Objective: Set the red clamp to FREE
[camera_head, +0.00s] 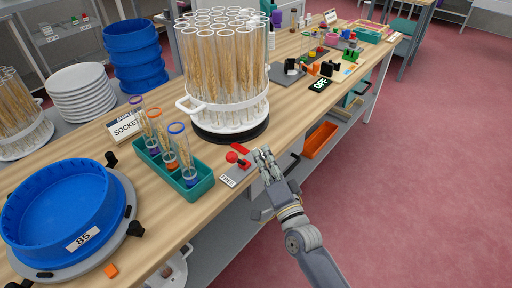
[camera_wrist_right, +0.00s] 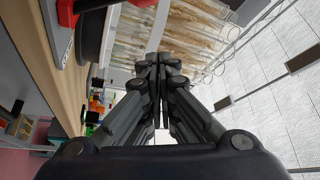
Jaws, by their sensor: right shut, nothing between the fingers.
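The red clamp shows in the head view as a red ball knob (camera_head: 232,157) with a short red lever on a grey plate near the front table edge. A white FREE label (camera_head: 228,181) lies at the plate's near end and a red label (camera_head: 240,148) at its far end. The lever's knob leans toward the left of the plate. My right gripper (camera_head: 265,154) is shut and empty, just right of the clamp and apart from it. In the right wrist view its closed fingers (camera_wrist_right: 158,62) point at the tube carousel, with a red clamp part (camera_wrist_right: 66,14) at upper left. My left gripper is not in view.
A round carousel (camera_head: 229,118) of tubes with wheat ears stands behind the clamp. A teal rack (camera_head: 203,184) with several tubes is on the left. A blue sieve (camera_head: 62,205) sits front left. An OFF sign (camera_head: 320,85) stands farther right along the table.

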